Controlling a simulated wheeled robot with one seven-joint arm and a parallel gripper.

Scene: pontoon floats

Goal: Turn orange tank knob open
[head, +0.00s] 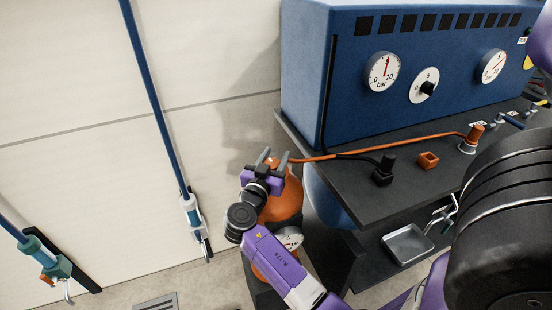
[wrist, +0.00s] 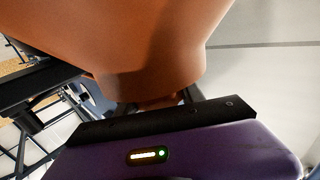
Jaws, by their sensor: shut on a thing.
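The orange tank (head: 285,202) stands at the left end of the dark bench, with a round white dial (head: 290,238) low on its front. My gripper (head: 273,157) is at the top of the tank, its two grey fingers on either side of the tank's top. In the wrist view the tank's orange body (wrist: 145,35) fills the upper part. A small orange-brown piece, the tank knob (wrist: 160,102), shows between the dark fingers, which are shut on it. Most of the knob is hidden by my gripper, so its turned angle cannot be told.
A blue panel box (head: 305,70) with dials stands on the dark bench (head: 345,190). An orange hose (head: 400,142) runs from near the tank across the bench. A grey tray (head: 408,245) sits on the lower shelf.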

